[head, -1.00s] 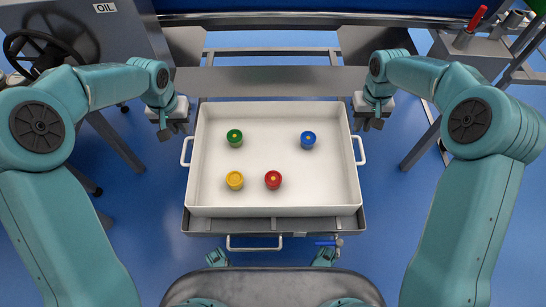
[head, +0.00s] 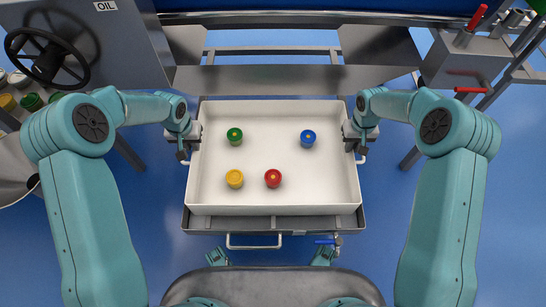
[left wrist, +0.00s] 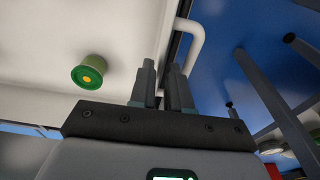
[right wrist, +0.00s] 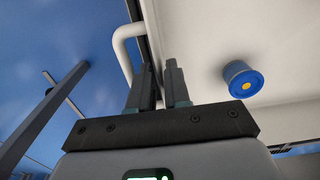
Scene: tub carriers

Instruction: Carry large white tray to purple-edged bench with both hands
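The large white tray (head: 272,204) lies level on a grey metal stand (head: 200,224) in front of me. Green (head: 234,136), blue (head: 307,138), yellow (head: 234,178) and red (head: 272,178) round pieces stand in it. My left gripper (head: 184,150) is at the tray's left side; the left wrist view shows its fingers (left wrist: 162,70) close together around the side wall by a white handle (left wrist: 193,45). My right gripper (head: 359,150) is likewise at the right side, its fingers (right wrist: 158,70) around the wall beside the other handle (right wrist: 122,45). No purple-edged bench is clearly visible.
A grey cabinet labelled OIL with a handwheel (head: 46,58) stands at far left. A grey box with a red lever (head: 474,20) stands at far right. A grey frame (head: 270,78) lies beyond the tray. Blue floor (head: 150,230) shows around the stand.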

